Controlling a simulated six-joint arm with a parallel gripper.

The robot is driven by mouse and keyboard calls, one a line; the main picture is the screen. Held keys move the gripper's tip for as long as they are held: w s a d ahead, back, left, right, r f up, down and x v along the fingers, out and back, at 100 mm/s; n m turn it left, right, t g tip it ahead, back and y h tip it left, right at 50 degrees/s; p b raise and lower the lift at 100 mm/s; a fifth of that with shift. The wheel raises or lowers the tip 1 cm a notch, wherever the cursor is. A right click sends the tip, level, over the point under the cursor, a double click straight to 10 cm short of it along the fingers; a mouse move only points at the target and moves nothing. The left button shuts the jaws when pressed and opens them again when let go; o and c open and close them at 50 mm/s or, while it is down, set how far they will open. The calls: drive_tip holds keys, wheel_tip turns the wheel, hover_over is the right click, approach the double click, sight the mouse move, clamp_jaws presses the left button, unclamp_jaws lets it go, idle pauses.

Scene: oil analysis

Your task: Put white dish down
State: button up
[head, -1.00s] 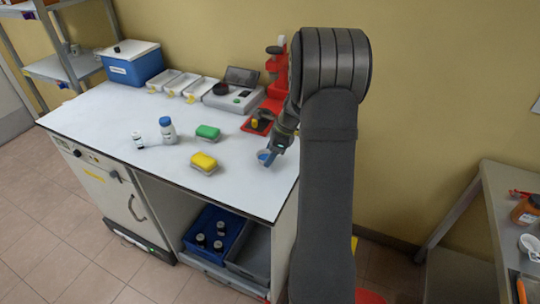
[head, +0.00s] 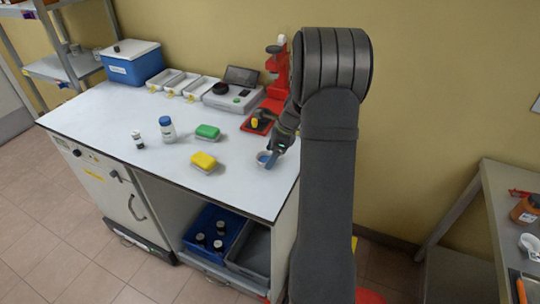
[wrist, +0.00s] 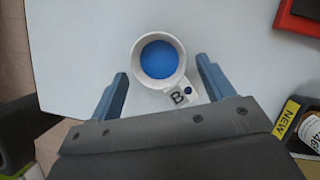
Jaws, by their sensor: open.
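The white dish (wrist: 137,57) is a small round cup with blue inside and a tab marked "B" toward my gripper. In the wrist view it stands on the white bench top (wrist: 80,30), between and slightly beyond the fingertips. My gripper (wrist: 163,68) is open, with a blue-grey finger on each side of the dish and a visible gap to both. In the head view the dish (head: 262,155) is at the right end of the bench top, partly hidden by my gripper (head: 271,160).
A red stand (head: 277,75) is behind. The bench's front and right edges are close to the dish.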

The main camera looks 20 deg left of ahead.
drive_tip(key=v, duration=1.1)
drive_tip(key=shift+d, duration=0.1)
drive_tip(key=x, duration=1.2)
drive_tip(key=shift+r, duration=1.9)
